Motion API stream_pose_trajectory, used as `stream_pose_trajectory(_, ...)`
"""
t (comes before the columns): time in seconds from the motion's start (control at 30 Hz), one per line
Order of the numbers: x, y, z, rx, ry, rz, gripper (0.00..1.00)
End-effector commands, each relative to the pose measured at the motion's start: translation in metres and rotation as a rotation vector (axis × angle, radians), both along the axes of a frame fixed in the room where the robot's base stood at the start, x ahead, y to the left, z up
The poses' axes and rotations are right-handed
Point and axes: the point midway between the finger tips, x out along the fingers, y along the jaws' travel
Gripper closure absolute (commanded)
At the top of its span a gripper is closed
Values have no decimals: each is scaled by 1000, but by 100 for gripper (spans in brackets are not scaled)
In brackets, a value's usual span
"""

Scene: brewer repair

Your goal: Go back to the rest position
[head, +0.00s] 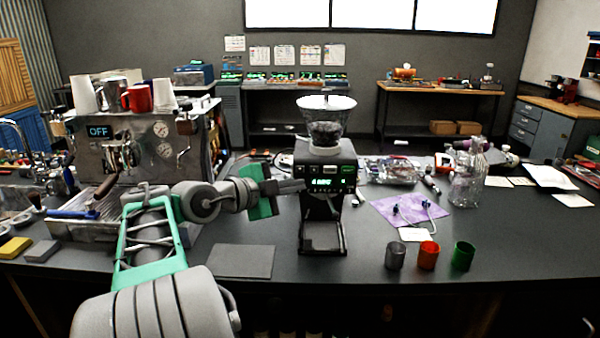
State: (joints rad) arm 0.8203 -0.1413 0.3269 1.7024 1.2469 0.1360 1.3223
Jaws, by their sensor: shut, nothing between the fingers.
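My gripper (292,186) is at the end of my arm, which reaches in from the lower left over the dark counter (370,262). Its fingers point right and look shut and empty. The fingertips are at the left side of the coffee grinder (322,208), which has a lit green display and a clear hopper of beans on top. I cannot tell whether they touch it. The espresso machine (140,150) stands at the left, behind my arm, with a display reading OFF.
Grey, orange and green cups (428,255) stand at the counter's front right. A purple cloth (410,211) with small tools and glass bottles (466,185) lie behind them. A grey mat (242,261) lies flat before the grinder's left. The counter's front centre is mostly clear.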

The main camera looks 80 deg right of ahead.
Motion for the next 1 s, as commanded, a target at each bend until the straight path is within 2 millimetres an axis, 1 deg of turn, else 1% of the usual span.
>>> stream_pose_trajectory(0.37,0,0,0,1,2,0,100)
stream_pose_trajectory(0.43,0,0,0,18,29,8,100)
stream_pose_trajectory(0.5,0,1,-3,82,108,28,100)
stream_pose_trajectory(0.57,2,4,-17,210,204,70,100)
stream_pose_trajectory(0.6,15,4,-36,333,277,150,100)
stream_pose_trajectory(0.67,41,9,-83,549,409,330,100)
stream_pose_trajectory(0.7,57,19,-115,676,487,454,100)
stream_pose_trajectory(0.77,78,40,-160,847,596,645,100)
stream_pose_trajectory(0.8,90,59,-187,947,663,781,100)
stream_pose_trajectory(0.87,106,96,-222,1077,758,1003,100)
stream_pose_trajectory(0.9,119,125,-239,1138,818,1154,100)
stream_pose_trajectory(0.97,138,172,-257,1197,907,1376,100)
stream_pose_trajectory(1.0,150,206,-266,1218,964,1520,100)
